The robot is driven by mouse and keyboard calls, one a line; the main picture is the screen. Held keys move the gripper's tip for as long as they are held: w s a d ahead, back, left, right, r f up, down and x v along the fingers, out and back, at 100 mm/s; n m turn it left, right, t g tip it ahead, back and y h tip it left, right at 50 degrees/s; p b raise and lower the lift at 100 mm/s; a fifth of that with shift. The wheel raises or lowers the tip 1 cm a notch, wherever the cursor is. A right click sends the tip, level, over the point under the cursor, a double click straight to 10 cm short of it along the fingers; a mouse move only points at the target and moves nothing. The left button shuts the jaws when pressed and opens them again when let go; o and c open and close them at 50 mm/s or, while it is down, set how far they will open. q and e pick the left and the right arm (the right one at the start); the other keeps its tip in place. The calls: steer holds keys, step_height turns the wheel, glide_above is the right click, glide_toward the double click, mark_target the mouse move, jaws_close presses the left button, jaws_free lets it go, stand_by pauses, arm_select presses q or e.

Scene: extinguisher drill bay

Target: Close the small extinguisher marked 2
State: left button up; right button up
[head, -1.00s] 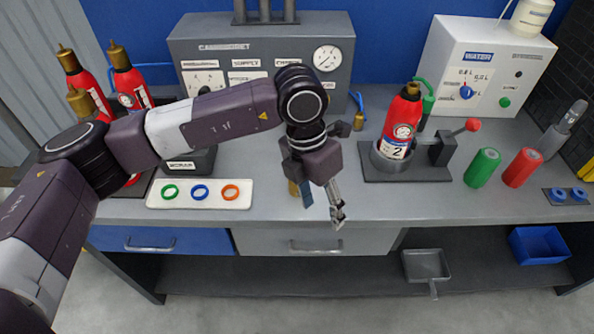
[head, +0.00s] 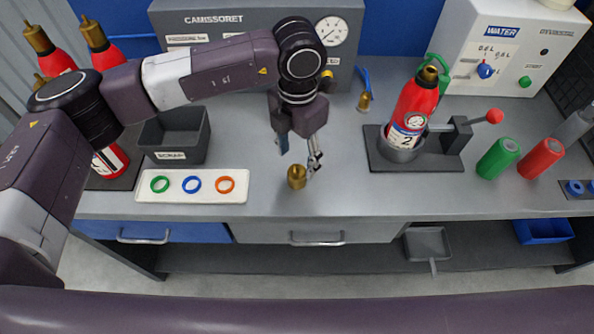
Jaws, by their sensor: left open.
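The small red extinguisher marked 2 (head: 412,108) stands, leaning slightly in the picture, in a grey clamp holder (head: 375,150) at the right of the bench. A short dark, brass-coloured top (head: 428,74) shows on it; whether this is an open neck is too small to tell. A loose brass head (head: 297,177) stands on the bench left of the holder, near the front. My left gripper (head: 299,158) is open and empty, its fingers pointing down just behind and above the brass head. I cannot tell if a fingertip touches it. My right gripper is out of view.
A white tray with green, blue and orange rings (head: 190,198) and a scrap bin (head: 180,155) lie left. Other red extinguishers (head: 108,160) stand far left. The clamp's red-knobbed lever (head: 494,116) and green (head: 497,158) and red (head: 541,158) cylinders are at right.

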mark_target(297, 165)
arm_select(q)
steer(key=shift+f, duration=0.35)
steer(key=shift+s+f+p, duration=0.1)
steer(key=shift+f+p, duration=0.15)
steer(key=shift+p, duration=0.1)
step_height(297, 165, down, 4)
steer(key=shift+a+r+p, duration=0.1)
steer(key=shift+r+p, duration=0.1)
steer(key=shift+p, duration=0.7)
steer(key=shift+f, duration=0.5)
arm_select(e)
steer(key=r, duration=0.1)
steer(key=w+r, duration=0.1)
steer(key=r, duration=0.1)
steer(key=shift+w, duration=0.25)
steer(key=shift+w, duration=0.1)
arm_select(q)
steer(key=shift+c, duration=0.7)
steer(key=c, duration=1.3)
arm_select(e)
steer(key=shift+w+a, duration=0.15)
